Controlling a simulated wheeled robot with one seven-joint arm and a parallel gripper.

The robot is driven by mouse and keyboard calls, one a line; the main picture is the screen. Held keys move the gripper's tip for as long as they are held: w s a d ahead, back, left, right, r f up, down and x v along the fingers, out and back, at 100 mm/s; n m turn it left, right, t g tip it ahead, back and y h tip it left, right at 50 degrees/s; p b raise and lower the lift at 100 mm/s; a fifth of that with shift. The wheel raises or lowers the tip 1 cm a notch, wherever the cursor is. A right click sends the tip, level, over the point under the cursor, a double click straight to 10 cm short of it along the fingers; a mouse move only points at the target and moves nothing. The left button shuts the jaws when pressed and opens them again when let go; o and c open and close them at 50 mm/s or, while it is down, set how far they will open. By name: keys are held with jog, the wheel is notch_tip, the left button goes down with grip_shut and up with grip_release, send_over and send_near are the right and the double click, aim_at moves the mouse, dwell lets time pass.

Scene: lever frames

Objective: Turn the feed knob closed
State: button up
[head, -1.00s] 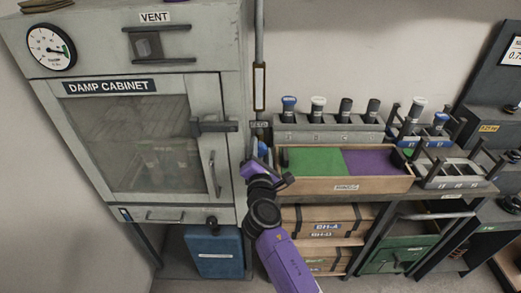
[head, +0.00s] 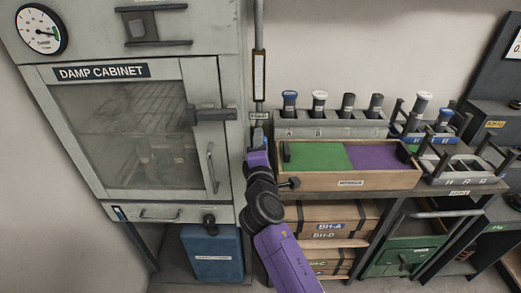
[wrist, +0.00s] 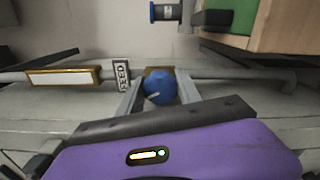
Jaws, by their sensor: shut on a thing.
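The feed knob (wrist: 160,88) is round and blue with a pale mark line on its face. It sits on a grey pipe beside the FEED label (wrist: 121,76). In the wrist view my gripper (wrist: 159,93) has one finger on each side of the knob and is shut on it. In the head view my gripper (head: 258,147) is at the pipe between the cabinet and the bench, just below the small label (head: 260,116). My own wrist hides most of the knob there.
The damp cabinet (head: 85,205) with its handle and latch (head: 211,115) stands close on the left. A wooden tray (head: 350,182) with green and purple sections is close on the right. A blue container (head: 212,255) is below the cabinet.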

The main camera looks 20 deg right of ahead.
jog(key=m+b, duration=0.2)
jog(key=m, duration=0.1)
jog(key=m+b, duration=0.2)
jog(key=shift+f, duration=0.25)
jog(key=shift+d+m, duration=0.1)
jog(key=shift+m, duration=0.2)
jog(key=o, duration=1.1)
jog(key=shift+r, duration=0.1)
jog(key=shift+s, duration=0.1)
jog(key=v, duration=0.7)
jog(key=shift+s, duration=0.3)
